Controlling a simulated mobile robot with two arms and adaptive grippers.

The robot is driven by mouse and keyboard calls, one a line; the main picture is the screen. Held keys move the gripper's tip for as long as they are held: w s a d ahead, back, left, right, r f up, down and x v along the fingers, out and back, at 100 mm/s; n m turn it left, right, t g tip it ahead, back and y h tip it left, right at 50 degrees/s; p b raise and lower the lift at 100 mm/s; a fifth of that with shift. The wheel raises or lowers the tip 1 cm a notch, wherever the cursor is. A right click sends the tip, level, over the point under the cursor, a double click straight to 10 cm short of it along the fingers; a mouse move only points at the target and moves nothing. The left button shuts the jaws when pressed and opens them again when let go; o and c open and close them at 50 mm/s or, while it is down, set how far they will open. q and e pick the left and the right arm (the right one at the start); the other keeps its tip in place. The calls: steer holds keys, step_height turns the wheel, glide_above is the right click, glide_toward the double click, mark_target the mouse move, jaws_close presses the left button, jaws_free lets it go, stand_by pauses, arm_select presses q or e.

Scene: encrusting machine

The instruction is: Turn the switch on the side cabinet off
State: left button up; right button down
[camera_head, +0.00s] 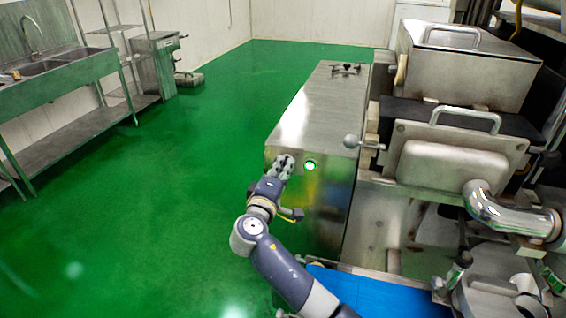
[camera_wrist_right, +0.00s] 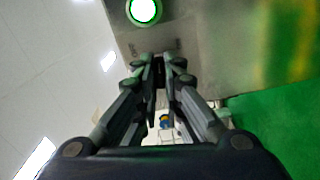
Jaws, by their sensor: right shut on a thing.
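The side cabinet (camera_head: 318,112) is a long steel box in the middle of the head view. A round lit green lamp (camera_head: 310,165) is on its front face and also shows at the top of the right wrist view (camera_wrist_right: 144,10). My right gripper (camera_head: 284,163) is at the front face, just left of the lamp. In the right wrist view its fingers (camera_wrist_right: 158,70) are close together around a small dark part, which appears to be the switch (camera_wrist_right: 159,72). The fingers hide most of it, so its turn position cannot be told. My left gripper is not in view.
The encrusting machine (camera_head: 450,155) stands right of the cabinet, with a ball-ended lever (camera_head: 352,141) near the cabinet's edge. A blue surface (camera_head: 375,295) lies at the bottom. A steel sink bench (camera_head: 60,75) is at the far left. The green floor left of the cabinet is clear.

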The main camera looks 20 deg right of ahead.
steer(key=n+p, duration=0.4)
steer(key=n, duration=0.2)
steer(key=shift+a, duration=0.1)
steer(key=shift+f+n+p, duration=0.1)
steer(key=shift+n+p, duration=1.15)
steer(key=shift+n, duration=0.75)
steer(key=shift+f, duration=0.1)
steer(key=c, duration=1.7)
jaws_free()
steer(key=shift+s, duration=0.1)
steer(key=v, duration=1.2)
